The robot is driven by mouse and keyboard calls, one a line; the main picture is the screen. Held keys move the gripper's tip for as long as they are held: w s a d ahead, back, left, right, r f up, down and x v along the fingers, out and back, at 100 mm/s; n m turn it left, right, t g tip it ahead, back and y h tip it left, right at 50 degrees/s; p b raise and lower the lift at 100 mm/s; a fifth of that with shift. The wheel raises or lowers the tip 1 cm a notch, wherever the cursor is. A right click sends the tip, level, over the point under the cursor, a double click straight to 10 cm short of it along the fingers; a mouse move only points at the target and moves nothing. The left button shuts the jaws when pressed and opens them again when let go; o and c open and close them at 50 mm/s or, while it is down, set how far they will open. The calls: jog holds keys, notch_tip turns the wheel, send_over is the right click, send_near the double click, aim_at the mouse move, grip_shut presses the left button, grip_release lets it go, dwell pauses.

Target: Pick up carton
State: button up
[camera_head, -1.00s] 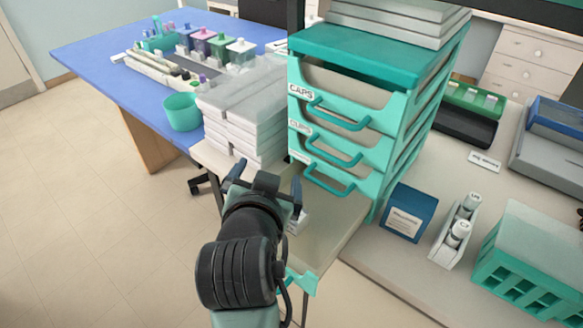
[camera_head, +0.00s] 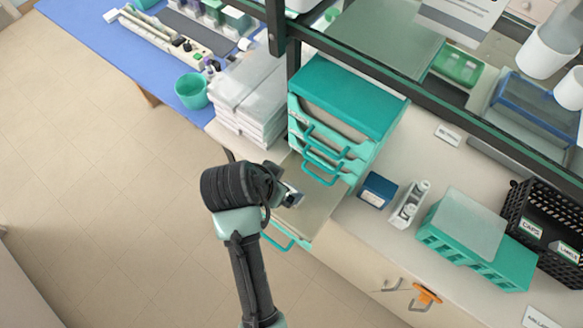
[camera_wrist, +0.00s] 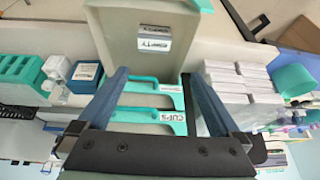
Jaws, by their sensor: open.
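A small pale carton (camera_wrist: 154,38) with a printed label lies in the pulled-out drawer (camera_wrist: 115,35), near the top middle of the wrist view. In the head view a small pale thing (camera_head: 292,198), likely the carton, shows beside my wrist over the open drawer (camera_head: 318,205). My gripper (camera_wrist: 154,76) is open, with its two blue-grey fingers spread wide and nothing between them. The carton lies beyond the fingertips, apart from them. In the head view my gripper (camera_head: 280,184) is mostly hidden behind my wrist.
The teal drawer cabinet (camera_head: 345,95) stands just behind the open drawer. White stacked boxes (camera_head: 250,95) and a teal cup (camera_head: 191,90) are to its left. A blue box (camera_head: 377,190), a bottle holder (camera_head: 409,205) and a teal rack (camera_head: 475,240) stand right. Floor is clear at left.

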jog(key=p, duration=0.1)
send_over(291, 192)
jog(key=s, duration=0.1)
jog(key=shift+g, duration=0.4)
jog(key=f, duration=0.4)
jog(key=a+f+p, duration=0.1)
jog(key=f, duration=0.1)
jog(key=shift+s, duration=0.1)
jog(key=shift+s+p+x, duration=0.15)
jog(key=shift+p+x, duration=0.15)
jog(key=shift+x, duration=1.1)
jog(key=shift+s+p+x, duration=0.1)
jog(key=shift+p+x, duration=0.15)
jog(key=shift+x, duration=1.15)
jog(key=shift+f, duration=0.1)
jog(key=c, duration=1.2)
jog(key=shift+c, duration=0.2)
